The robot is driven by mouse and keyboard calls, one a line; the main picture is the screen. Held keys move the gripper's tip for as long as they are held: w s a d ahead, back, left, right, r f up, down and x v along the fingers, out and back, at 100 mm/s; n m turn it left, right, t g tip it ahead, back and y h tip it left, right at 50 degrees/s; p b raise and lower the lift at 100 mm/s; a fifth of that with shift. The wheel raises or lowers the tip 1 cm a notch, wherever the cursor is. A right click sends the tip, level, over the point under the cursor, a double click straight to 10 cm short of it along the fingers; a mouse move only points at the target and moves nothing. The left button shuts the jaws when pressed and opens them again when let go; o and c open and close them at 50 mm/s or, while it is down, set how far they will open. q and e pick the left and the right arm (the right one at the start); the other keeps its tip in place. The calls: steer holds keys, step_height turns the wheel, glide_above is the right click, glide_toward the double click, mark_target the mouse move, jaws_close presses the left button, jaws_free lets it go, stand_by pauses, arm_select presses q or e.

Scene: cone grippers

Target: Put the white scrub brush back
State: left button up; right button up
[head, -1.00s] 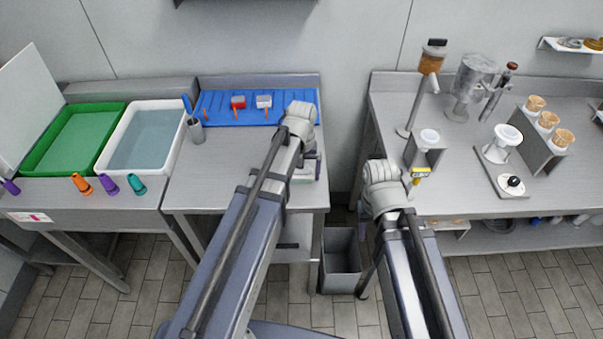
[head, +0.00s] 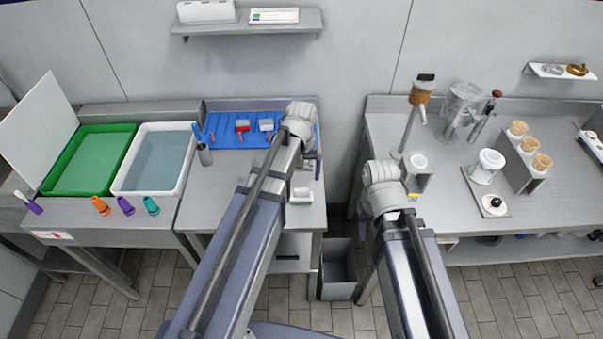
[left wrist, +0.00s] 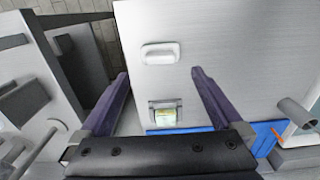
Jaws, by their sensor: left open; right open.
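The white scrub brush (head: 301,196) lies on the bare steel top of the middle table, near its front right. The left wrist view shows it as a pale, rounded block (left wrist: 160,52) lying flat. My left gripper (left wrist: 160,74) is open and empty above the table; its two purple fingers stand wide on either side of the brush in that view, apart from it. In the head view my left gripper (head: 308,165) is mostly hidden by its own wrist.
A small holder with a yellow-green piece (left wrist: 165,114) stands behind the brush. A blue mat (head: 224,130) carries a red-headed (head: 242,126) and a white-headed tool (head: 266,125) with orange handles. Green (head: 125,140) and white (head: 190,150) basins stand left. A bin (head: 338,268) stands between tables.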

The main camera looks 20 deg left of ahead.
arm_select(q)
steer(key=shift+r, duration=0.45)
steer(key=s+d+m+y, duration=0.1)
steer(key=s+d+m, duration=0.6)
steer(key=s+d, duration=0.3)
steer(key=s, duration=0.4)
steer(key=shift+d, duration=0.25)
steer(key=shift+s+f, duration=0.1)
